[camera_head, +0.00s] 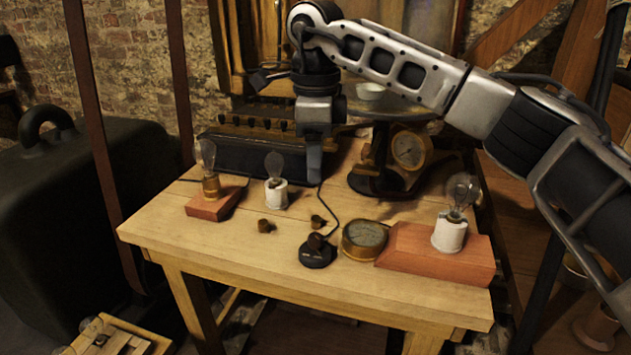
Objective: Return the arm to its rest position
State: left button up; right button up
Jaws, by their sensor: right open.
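My right arm comes in from the right and reaches over the back of the wooden table (210,253). My right gripper (314,172) points down above the table's back middle, in front of a long black box (250,155). It is open, and nothing shows between its fingers. A dark cable runs down close by the fingers to a black key switch (318,252) on the table. My left gripper is not in view.
Bulbs stand on a left wooden block (213,207), a white socket (276,195) and a right block (435,257). A brass gauge (364,238), small brass pieces (265,226) and a dial instrument (408,149) stand nearby. The table's front left is clear.

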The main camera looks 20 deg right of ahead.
jog(key=shift+r, duration=0.5)
